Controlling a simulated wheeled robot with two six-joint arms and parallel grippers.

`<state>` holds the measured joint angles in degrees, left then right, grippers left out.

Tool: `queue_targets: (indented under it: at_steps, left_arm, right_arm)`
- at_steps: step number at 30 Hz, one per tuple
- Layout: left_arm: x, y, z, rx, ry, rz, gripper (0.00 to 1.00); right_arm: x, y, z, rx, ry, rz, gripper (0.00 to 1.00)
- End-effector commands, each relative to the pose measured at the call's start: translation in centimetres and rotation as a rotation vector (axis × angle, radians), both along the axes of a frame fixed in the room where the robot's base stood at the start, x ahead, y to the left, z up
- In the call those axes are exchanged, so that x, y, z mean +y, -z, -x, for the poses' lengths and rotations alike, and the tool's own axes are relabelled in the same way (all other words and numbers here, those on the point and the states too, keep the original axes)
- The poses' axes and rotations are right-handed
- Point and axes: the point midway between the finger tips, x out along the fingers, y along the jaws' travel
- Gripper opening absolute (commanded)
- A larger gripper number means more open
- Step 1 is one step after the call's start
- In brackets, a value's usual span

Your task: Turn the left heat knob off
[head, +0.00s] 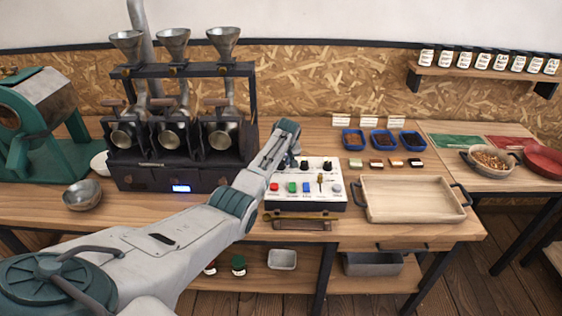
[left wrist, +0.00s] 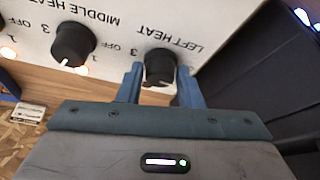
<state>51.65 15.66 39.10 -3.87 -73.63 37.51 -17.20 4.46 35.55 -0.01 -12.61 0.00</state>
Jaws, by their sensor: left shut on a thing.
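The left heat knob (left wrist: 160,66) is black and round, below the upside-down LEFT HEAT label in the left wrist view. My left gripper (left wrist: 159,86) has its two blue fingers on either side of the knob and is shut on it. The knob's white pointer mark aims toward the bottom of that view, slightly left. The middle heat knob (left wrist: 74,44) is beside it, untouched. In the head view my left arm reaches over the control box (head: 316,205), and the arm hides the left knob. My right gripper is out of view.
The black roaster unit (head: 175,170) with steel funnels stands left of the control box. A wooden tray (head: 412,218) is close on its right. Blue bowls (head: 383,140) stand behind the tray. Colored buttons (head: 291,187) line the box's front.

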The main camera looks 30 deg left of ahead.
Motion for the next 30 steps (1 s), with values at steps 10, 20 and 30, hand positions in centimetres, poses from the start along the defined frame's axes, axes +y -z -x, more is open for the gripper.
queue_targets:
  at_steps: [10,20,30]
  left_arm:
    - [-0.03,-0.05,-0.10,-0.002,-0.111,0.000,0.10]
    - [-0.01,-0.04,-0.08,-0.001,-0.124,0.000,0.10]
    - [-0.03,-0.04,-0.09,-0.001,-0.123,0.001,0.54]
  right_arm:
    - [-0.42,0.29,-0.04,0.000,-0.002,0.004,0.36]
    - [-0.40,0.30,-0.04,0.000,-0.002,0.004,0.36]
    - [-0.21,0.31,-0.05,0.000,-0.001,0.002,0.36]
